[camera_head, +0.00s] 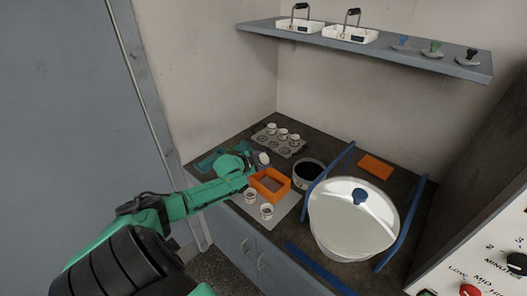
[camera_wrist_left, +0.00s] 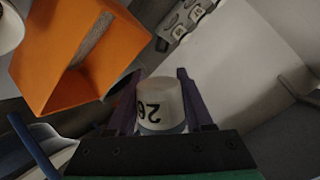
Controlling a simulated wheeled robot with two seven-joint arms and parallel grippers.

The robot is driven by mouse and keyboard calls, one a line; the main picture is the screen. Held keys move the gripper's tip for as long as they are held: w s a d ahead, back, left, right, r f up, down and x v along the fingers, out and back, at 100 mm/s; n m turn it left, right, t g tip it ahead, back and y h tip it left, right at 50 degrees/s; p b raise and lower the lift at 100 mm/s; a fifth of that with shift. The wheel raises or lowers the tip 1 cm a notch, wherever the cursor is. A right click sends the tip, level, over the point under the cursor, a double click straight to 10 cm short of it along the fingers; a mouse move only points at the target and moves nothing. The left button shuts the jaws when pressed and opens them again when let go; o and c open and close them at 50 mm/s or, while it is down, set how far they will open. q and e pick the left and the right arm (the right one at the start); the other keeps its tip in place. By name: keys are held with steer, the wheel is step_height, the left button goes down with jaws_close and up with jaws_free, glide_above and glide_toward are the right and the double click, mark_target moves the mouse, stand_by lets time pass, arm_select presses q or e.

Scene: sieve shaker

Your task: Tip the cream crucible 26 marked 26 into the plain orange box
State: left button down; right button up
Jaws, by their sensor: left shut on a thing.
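The cream crucible 26 (camera_wrist_left: 161,103) sits between the fingers of my left gripper (camera_wrist_left: 160,105), its mark 26 facing the left wrist camera. My left gripper is shut on it. In the head view the held crucible (camera_head: 263,158) shows as a small pale shape just above and left of the orange box. The plain orange box (camera_head: 257,186) is open-topped and stands on the worktop near its front edge. In the left wrist view the orange box (camera_wrist_left: 50,75) lies to the upper left of the crucible, apart from it. My right gripper is not in view.
Two crucibles (camera_head: 267,211) stand on a pale mat in front of the box. A rack (camera_head: 279,141) with several crucibles is behind. A dark-topped round sieve (camera_head: 308,173) and a large white lidded shaker (camera_head: 352,215) between blue bars stand to the right. An orange lid (camera_head: 375,167) lies behind.

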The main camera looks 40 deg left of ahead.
arm_select(q)
steer(key=n+h+b, duration=0.1)
steer(key=b, duration=0.3)
steer(key=n+t+h+b, duration=0.1)
steer(key=b, duration=0.2)
steer(key=shift+w+d+r+n+t+b, duration=0.15)
steer(key=shift+d+n+t+b, duration=0.15)
steer(key=shift+d+n+b, duration=0.1)
steer(key=shift+r, duration=0.15)
steer(key=b, duration=0.2)
steer(key=n+t+h+b, duration=0.1)
steer(key=b, duration=0.1)
steer(key=shift+w+d+n+b, duration=0.1)
steer(key=shift+d+n+b, duration=0.2)
steer(key=shift+b, duration=0.05)
steer(key=shift+d+r+n+t+h+b, duration=0.2)
steer(key=shift+n+t+h+b, duration=0.1)
steer(key=shift+n+t, duration=0.1)
steer(key=shift+w+r+n, duration=0.1)
steer(key=shift+r+n, duration=0.2)
steer(key=shift+r, duration=0.05)
